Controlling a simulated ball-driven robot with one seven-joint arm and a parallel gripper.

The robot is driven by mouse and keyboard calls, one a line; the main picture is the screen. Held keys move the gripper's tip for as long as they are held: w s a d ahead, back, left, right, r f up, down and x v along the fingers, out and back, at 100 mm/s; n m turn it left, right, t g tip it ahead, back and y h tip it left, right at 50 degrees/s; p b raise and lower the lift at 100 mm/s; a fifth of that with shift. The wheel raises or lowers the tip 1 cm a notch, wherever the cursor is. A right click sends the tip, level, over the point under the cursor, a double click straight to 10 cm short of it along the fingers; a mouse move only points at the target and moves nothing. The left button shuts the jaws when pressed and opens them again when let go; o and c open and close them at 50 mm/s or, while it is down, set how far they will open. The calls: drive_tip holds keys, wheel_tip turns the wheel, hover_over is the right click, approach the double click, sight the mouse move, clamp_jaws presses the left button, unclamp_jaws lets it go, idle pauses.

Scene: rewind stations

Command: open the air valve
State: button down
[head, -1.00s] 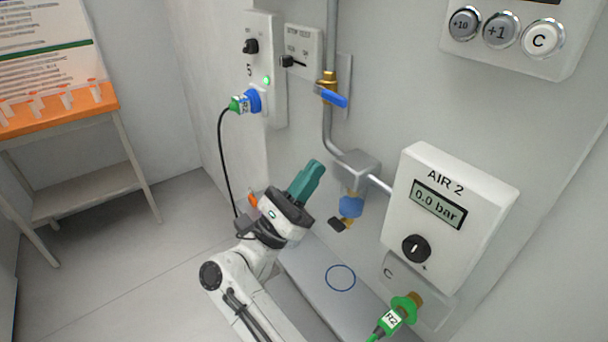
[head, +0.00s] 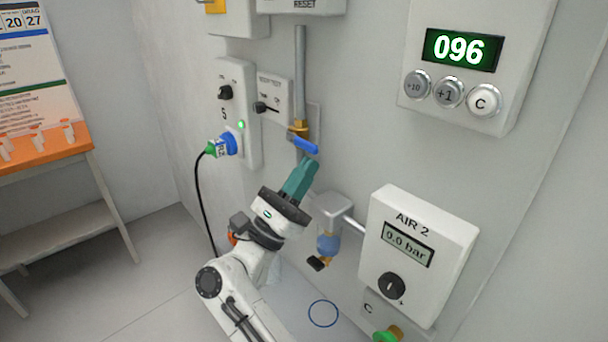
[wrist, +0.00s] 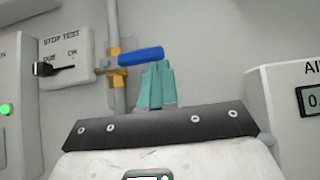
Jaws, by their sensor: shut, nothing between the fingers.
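The air valve is a brass body (head: 298,129) on a vertical grey pipe, with a blue lever handle (head: 304,145). In the head view the lever points right and slightly down, across the pipe. In the wrist view the blue lever (wrist: 140,56) sticks out to the right from the brass body (wrist: 114,66). My gripper (head: 309,167) has teal fingers, shut and empty. Its fingertips are just below the lever in the head view, and also just below it in the wrist view (wrist: 157,66). I cannot tell whether they touch it.
The AIR 2 box (head: 418,262) reads 0.0 bar, with a black knob. A filter unit (head: 328,240) hangs below the pipe. A STOP TEST switch (head: 270,100) is left of the valve. A blue plug (head: 228,144) with a black cable sits further left. A counter panel (head: 461,49) shows 096.

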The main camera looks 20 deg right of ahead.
drive_tip(key=shift+r, duration=0.1)
drive_tip(key=shift+s+r+n+t+p, duration=0.1)
drive_tip(key=shift+r+n+t+p, duration=0.1)
drive_tip(key=shift+n+t+p, duration=0.5)
